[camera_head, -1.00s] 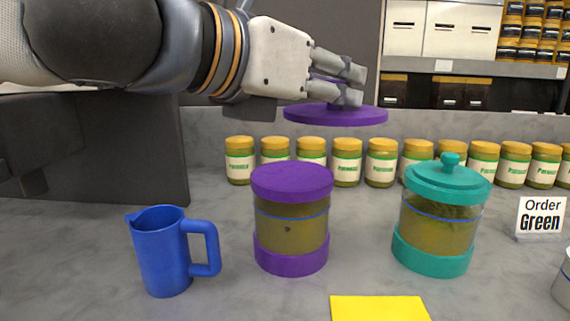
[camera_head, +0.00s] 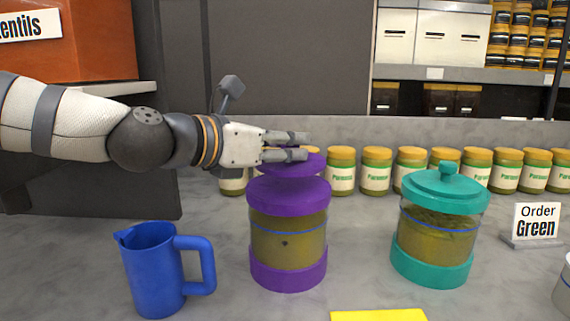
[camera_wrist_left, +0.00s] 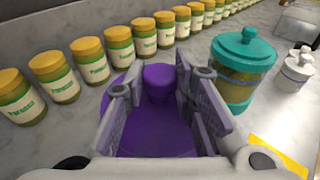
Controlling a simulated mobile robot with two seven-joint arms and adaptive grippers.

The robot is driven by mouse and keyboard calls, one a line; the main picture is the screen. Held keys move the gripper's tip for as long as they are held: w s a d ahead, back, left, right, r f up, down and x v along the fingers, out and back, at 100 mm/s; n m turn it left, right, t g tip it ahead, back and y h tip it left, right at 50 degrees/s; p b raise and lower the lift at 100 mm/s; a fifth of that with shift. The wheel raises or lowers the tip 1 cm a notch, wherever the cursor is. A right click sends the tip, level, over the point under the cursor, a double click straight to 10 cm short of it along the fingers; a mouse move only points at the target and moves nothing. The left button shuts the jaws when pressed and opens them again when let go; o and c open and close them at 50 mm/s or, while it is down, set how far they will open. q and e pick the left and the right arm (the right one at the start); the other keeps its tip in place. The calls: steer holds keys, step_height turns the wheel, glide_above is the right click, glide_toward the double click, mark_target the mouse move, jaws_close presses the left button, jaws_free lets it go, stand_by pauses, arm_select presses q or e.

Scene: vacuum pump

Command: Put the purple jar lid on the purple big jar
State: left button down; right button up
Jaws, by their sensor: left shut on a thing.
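The purple jar lid (camera_head: 300,165) is a flat disc with a round knob (camera_wrist_left: 158,78). My left gripper (camera_head: 300,147) comes in from the left, its fingers shut about the knob. The purple big jar (camera_head: 289,240) stands upright on the counter, with a purple top, clear middle and purple base. In the head view, the held lid shows just above the jar's top, overlapping its far edge. I cannot tell whether they touch. In the left wrist view, the lid hides what is beneath it. My right gripper is not in view.
A blue pitcher (camera_head: 160,270) stands left of the purple jar. A teal lidded jar (camera_head: 436,235) stands to its right. Several yellow-capped jars (camera_head: 376,172) line the back. A yellow sheet (camera_head: 380,315) lies in front and an order sign (camera_head: 536,221) stands at the right.

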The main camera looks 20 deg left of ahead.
mark_target(285, 165)
arm_select(q)
steer(key=shift+w+a+f, duration=0.1)
steer(key=shift+f, duration=0.8)
steer(key=shift+w+a+f, duration=0.1)
steer(key=shift+f, duration=0.75)
steer(key=shift+f, duration=0.1)
steer(key=shift+f, duration=0.15)
steer(key=c, duration=1.3)
jaws_free()
steer(key=shift+c, duration=0.2)
